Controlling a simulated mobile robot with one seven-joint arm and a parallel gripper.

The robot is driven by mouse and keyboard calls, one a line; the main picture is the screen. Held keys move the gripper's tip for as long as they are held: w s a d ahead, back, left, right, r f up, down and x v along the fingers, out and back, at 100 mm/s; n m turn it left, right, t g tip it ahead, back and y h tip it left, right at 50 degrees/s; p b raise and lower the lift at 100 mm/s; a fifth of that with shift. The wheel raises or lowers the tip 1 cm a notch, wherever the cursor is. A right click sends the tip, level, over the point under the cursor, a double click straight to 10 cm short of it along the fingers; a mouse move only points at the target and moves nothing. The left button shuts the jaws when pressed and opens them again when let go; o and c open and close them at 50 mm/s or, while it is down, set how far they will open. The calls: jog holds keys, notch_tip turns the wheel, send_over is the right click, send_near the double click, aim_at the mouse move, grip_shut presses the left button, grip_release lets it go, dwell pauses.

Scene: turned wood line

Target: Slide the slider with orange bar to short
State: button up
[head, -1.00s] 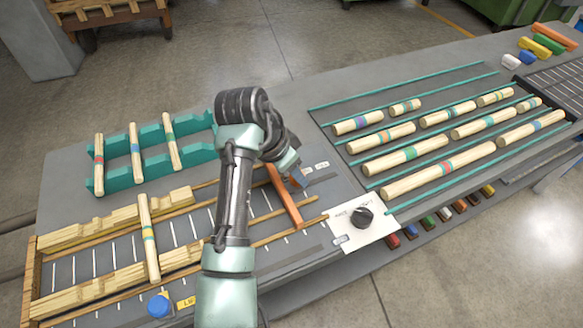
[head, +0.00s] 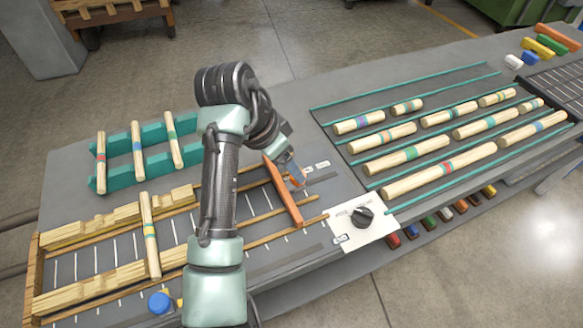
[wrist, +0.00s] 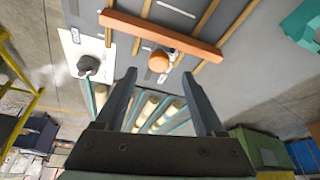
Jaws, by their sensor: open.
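The orange bar (head: 284,194) lies across the wooden rails of the slatted bed, at its right end in the head view. It also shows at the top of the wrist view (wrist: 150,29), with a round orange knob (wrist: 160,62) beside it. My gripper (wrist: 160,77) is open and empty, its two fingers pointing toward the knob, which appears between and beyond the fingertips.
A white plate with a black dial (head: 362,217) stands right of the bar. A rack with several turned wood pieces (head: 440,172) lies further right. One wood piece (head: 149,236) rests across notched rails at left. A blue button (head: 160,304) is at the front.

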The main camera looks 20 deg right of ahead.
jog(key=v, duration=0.8)
jog(key=shift+r+p, duration=0.2)
jog(key=shift+p, duration=0.2)
jog(key=shift+s+a, duration=0.1)
jog(key=w+d+r+n+t+h+p, duration=0.1)
jog(key=w+r+n+t+p, duration=0.15)
jog(key=r+t, duration=0.65)
jog(key=w+r+n+t+h+p, duration=0.1)
jog(key=w+r+n+t+p, duration=0.2)
jog(key=r, duration=1.2)
jog(key=s+a+r+n+t+y, duration=0.2)
jog(key=s+a+r+n+t, duration=0.1)
jog(key=r, duration=0.5)
jog(key=s+a+r+n+t+y+p, duration=0.1)
jog(key=s+a+r+n+t+y, duration=0.1)
jog(key=s+a+r+t, duration=0.3)
jog(key=s+a+r+n+t+y+p, duration=0.1)
jog(key=s+a+r+n+t, duration=0.3)
jog(key=r, duration=0.9)
jog(key=s+t+y, duration=0.1)
jog(key=s+t, duration=0.1)
jog(key=s, duration=0.2)
jog(key=shift+s+a, duration=0.1)
jog(key=shift+s, duration=0.05)
